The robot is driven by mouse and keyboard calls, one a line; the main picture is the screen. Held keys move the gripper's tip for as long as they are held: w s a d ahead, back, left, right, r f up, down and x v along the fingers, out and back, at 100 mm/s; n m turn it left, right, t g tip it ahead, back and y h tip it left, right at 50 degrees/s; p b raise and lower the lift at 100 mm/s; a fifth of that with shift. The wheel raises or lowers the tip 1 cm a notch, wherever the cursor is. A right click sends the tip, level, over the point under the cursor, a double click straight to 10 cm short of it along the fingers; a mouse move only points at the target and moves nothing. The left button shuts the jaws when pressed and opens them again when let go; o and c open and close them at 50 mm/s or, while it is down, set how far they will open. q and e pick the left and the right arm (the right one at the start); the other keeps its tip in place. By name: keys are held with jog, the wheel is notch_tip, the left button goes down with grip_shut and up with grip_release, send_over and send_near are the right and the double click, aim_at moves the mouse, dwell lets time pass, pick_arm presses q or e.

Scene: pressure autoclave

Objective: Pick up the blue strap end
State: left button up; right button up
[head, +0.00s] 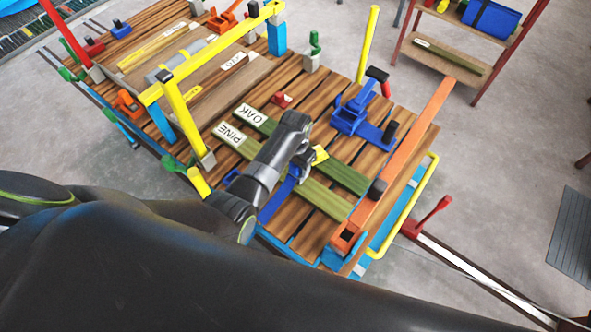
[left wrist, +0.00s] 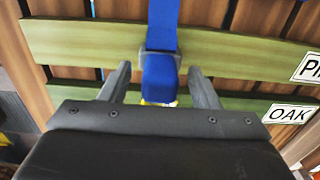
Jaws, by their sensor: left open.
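The blue strap (left wrist: 162,28) comes down from the top of the left wrist view, crosses the green board marked PINE (left wrist: 85,42) and passes a grey buckle (left wrist: 160,62). The blue strap end (left wrist: 160,82) sits just past the buckle, with a bit of yellow below it. My left gripper (left wrist: 160,85) is open, with one finger on each side of the strap end; contact is not visible. In the head view my left gripper (head: 303,163) is over the boards, beside the blue strap (head: 277,202). My right gripper is not in view.
The board marked OAK (head: 340,172) lies parallel to the PINE board on a slatted wooden bench (head: 385,160). A blue clamp-like tool (head: 352,118) and an orange bar (head: 415,130) are to the right. A yellow frame (head: 178,110) stands to the left.

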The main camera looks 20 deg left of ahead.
pick_arm(q)
jog(key=shift+f, duration=0.4)
jog(key=c, duration=1.1)
